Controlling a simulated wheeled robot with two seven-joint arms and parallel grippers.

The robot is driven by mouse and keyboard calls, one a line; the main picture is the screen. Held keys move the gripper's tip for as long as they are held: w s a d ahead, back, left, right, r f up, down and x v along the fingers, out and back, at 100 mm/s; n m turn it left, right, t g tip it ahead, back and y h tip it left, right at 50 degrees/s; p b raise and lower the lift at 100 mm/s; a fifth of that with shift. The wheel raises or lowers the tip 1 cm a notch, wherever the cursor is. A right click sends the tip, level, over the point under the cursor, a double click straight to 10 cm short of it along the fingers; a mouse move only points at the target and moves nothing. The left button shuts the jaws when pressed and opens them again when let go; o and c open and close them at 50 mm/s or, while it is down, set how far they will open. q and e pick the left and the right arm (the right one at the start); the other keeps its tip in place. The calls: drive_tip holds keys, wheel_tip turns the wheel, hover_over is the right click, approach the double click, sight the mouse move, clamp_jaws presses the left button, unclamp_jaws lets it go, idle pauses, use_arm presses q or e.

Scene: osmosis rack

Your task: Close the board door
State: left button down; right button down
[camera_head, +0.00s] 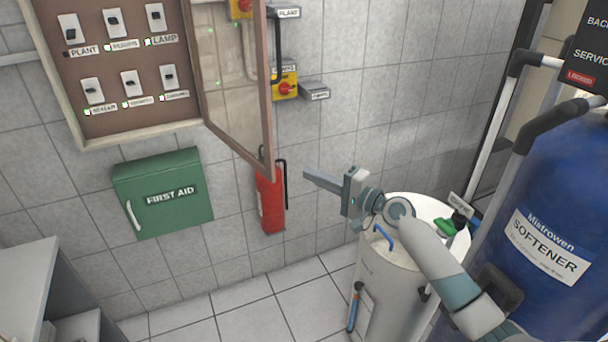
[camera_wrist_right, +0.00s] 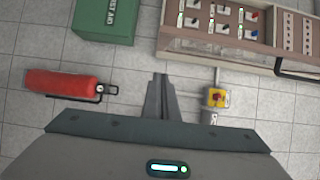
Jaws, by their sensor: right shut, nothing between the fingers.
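The board (camera_head: 130,85) is a brown-backed wall cabinet with rows of labelled switches, at the upper left in the head view. Its door (camera_head: 268,100), a brown frame with a clear pane, is hinged on the board's right side and stands open, out from the wall. The board (camera_wrist_right: 240,50) shows at the upper right in the right wrist view. My right gripper (camera_head: 308,175) is shut and empty, to the right of the door's lower corner and apart from it. Its closed fingers (camera_wrist_right: 160,90) point up the wrist view. My left gripper is not in view.
A green first aid box (camera_head: 163,193) and a red extinguisher (camera_head: 270,203) are on the wall below. Yellow switch boxes (camera_head: 285,85) sit behind the door. A white tank (camera_head: 385,270) and a blue softener tank (camera_head: 550,210) stand at right. A grey cabinet (camera_head: 25,275) is at lower left.

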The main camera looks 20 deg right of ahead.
drive_tip(key=w+a+p, duration=0.3)
drive_tip(key=w+a, duration=0.3)
drive_tip(key=a, duration=0.2)
drive_tip(key=shift+w+a, duration=0.25)
drive_tip(key=shift+w, duration=0.15)
drive_tip(key=shift+f, duration=0.1)
